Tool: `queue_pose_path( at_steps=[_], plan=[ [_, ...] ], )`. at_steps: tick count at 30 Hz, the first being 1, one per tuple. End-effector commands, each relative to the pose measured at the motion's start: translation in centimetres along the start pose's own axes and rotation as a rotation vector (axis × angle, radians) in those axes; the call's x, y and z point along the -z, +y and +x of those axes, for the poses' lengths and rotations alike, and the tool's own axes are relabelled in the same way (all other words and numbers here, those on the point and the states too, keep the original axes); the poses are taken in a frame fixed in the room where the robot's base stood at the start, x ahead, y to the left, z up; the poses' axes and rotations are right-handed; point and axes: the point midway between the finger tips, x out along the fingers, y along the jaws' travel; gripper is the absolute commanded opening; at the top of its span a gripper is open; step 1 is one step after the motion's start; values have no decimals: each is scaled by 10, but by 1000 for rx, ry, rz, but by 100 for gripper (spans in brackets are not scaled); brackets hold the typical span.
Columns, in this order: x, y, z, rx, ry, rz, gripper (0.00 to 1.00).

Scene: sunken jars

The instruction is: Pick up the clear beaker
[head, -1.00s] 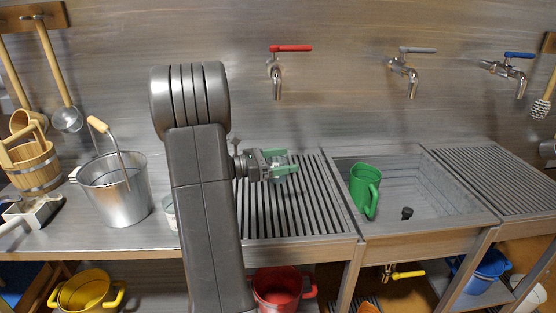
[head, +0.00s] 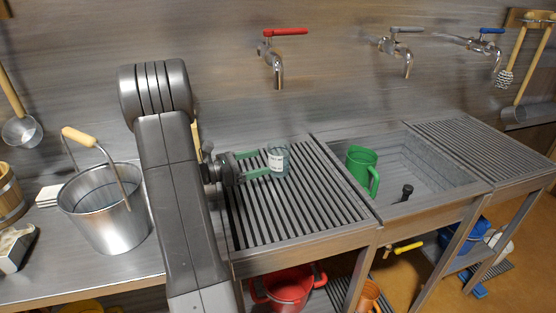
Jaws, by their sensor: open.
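The clear beaker (head: 278,160) is a small see-through cup with a pale label. It shows over the back part of the slatted drainboard left of the sink. My gripper (head: 270,164), with green fingers, is open and reaches right to the beaker. The fingertips are at the beaker's left side and partly overlap it in the view. I cannot tell whether the far finger lies behind it or whether they touch.
A green jug (head: 361,170) stands in the sink (head: 425,180) to the right. A metal bucket (head: 105,215) stands on the left counter. Red-handled (head: 277,55) and grey-handled (head: 398,50) taps project from the wall. The drainboard's front (head: 300,215) is clear.

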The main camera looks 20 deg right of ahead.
Motion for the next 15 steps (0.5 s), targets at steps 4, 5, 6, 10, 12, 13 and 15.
queue_pose_path(
  at_steps=[4,5,6,10,12,13,15],
  plan=[
    [9,0,14,3,1,0,85],
    [9,0,18,3,0,0,85],
    [9,0,21,3,0,0,85],
    [9,0,26,0,0,1,85],
    [9,0,31,1,0,1,85],
    [9,0,34,2,0,1,85],
    [8,0,43,4,0,1,85]
  ],
)
